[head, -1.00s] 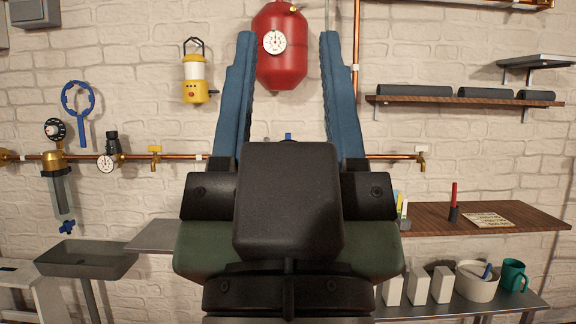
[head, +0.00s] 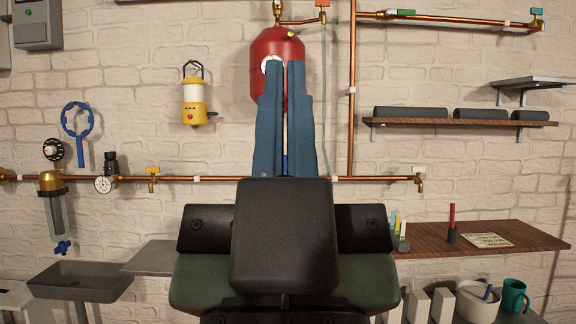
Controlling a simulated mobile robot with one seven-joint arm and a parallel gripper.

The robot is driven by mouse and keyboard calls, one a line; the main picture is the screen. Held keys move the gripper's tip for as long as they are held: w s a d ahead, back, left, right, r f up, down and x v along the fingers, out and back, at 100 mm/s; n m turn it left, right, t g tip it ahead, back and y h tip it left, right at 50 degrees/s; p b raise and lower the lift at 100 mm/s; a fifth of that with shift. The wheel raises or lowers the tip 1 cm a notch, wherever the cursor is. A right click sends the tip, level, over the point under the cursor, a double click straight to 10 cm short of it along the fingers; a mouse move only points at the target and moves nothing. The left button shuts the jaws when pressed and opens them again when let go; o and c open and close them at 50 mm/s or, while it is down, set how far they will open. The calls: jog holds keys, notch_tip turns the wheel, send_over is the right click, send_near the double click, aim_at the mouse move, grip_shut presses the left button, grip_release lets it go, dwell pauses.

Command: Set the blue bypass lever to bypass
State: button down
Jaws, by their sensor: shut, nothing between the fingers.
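My gripper (head: 284,64) points away from me towards the wall, with its two long blue fingers together and nothing seen between them. Its tips overlap the red tank in the head view. A small blue piece (head: 285,163) shows in the narrow gap between the fingers, near the height of the copper pipe (head: 220,179). It may be the blue bypass lever, but most of it is hidden and its setting cannot be told. Another small blue handle (head: 62,247) is under the filter housing (head: 55,212) at the left.
The red tank (head: 292,45) hangs behind the fingertips. A yellow lantern (head: 194,103), a blue ring wrench (head: 80,152) and brass taps are on the left. Green (head: 400,12) and teal (head: 537,12) handles sit on the upper right pipe. Shelves (head: 490,238) lie at the right.

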notch_tip(320, 180, up, 27)
jog(key=p, duration=2.6)
